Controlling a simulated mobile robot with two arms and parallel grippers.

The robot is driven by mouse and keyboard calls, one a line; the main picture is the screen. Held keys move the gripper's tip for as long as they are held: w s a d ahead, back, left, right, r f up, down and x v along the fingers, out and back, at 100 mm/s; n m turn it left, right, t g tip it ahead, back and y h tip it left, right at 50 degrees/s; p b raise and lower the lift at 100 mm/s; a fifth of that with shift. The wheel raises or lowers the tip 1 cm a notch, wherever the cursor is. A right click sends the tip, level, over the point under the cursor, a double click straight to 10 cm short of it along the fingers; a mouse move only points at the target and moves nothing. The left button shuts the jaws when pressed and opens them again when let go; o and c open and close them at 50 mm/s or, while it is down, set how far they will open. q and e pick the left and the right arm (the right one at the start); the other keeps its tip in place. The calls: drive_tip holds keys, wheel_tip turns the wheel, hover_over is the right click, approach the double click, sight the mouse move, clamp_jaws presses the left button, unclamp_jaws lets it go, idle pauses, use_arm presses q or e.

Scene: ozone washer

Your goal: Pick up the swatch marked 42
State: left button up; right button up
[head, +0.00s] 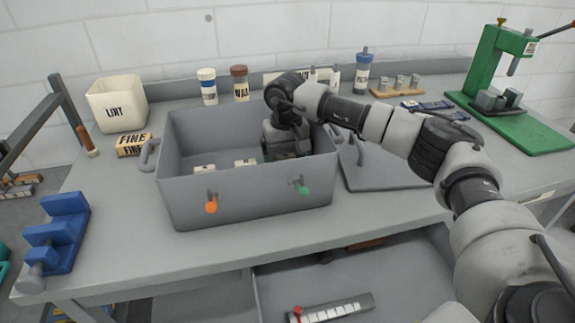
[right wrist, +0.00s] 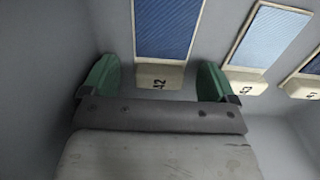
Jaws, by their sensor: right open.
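The swatch marked 42 (right wrist: 167,28) is a dark blue panel on a pale backing with a cream numbered tab, seen in the right wrist view. My right gripper (right wrist: 155,80) is open, with one green finger on each side of the tab and a gap on both sides. In the head view my right gripper (head: 287,143) reaches down inside the grey bin (head: 250,198), and its fingertips are hidden there. My left gripper is not in view.
The bin walls stand close around my right gripper. A grey lid-like panel (head: 385,172) lies right of the bin. A LINT box (head: 118,103), bottles (head: 240,84) and a green press (head: 497,65) stand behind.

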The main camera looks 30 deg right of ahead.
drive_tip(key=c, duration=1)
drive_tip(key=shift+r, duration=0.15)
